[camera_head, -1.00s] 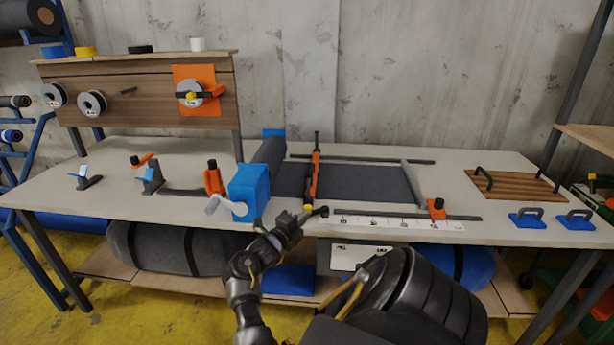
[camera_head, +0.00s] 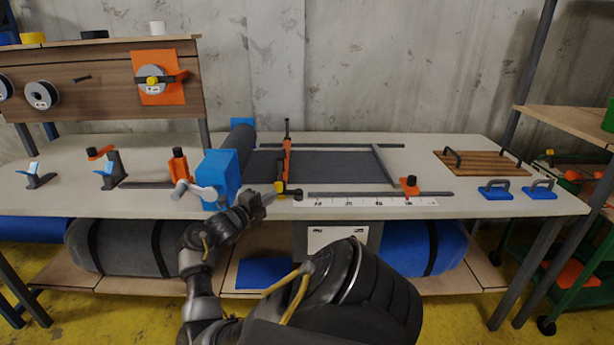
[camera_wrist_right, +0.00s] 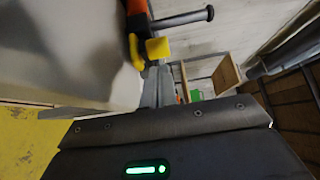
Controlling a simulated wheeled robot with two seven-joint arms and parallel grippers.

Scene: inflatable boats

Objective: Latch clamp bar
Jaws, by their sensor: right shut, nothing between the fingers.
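The orange clamp bar (camera_head: 286,160) lies across the dark fabric on the bench, front to back. A dark upright piece stands at its far end. Its front end has a yellow part (camera_head: 280,187) and a dark handle (camera_head: 294,193) at the bench's front edge. My right gripper (camera_head: 267,198) is shut and empty, just left of and below this front end. In the right wrist view, the shut fingers (camera_wrist_right: 158,88) point at the yellow hook-shaped part (camera_wrist_right: 155,48), with the dark handle (camera_wrist_right: 182,19) beyond. Whether they touch is unclear. My left gripper is out of view.
A blue crank box (camera_head: 219,175) stands left of my right gripper.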

